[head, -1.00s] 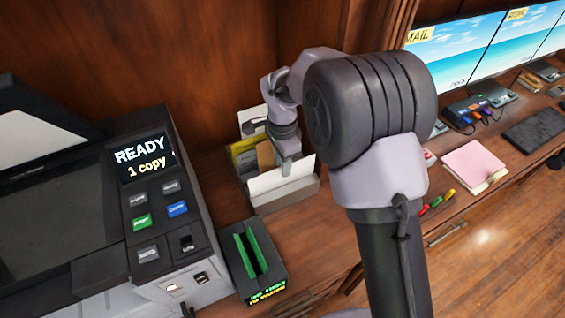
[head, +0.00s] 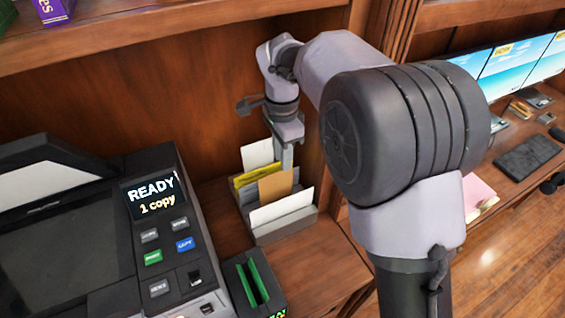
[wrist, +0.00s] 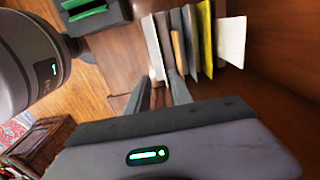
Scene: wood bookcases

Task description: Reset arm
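My arm (head: 400,135) reaches over the desk in the head view. My gripper (head: 284,165) points down just above or behind the letter holder; the cards partly hide its tips. In the wrist view my gripper (wrist: 160,80) shows two grey fingers with a gap between them, and no held thing is visible. The grey letter holder (head: 285,230) holds several upright cards and envelopes: a white one (head: 282,208), a brown one (head: 275,186) and a yellow one (head: 243,180). The holder's contents also show beyond the fingertips in the wrist view.
A copier (head: 70,240) reading "READY 1 copy" stands at left. A small black box with green slots (head: 252,285) stands beside it. A wooden shelf (head: 180,32) runs above and behind the arm. Monitors (head: 515,70) and a keyboard (head: 528,153) are at right.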

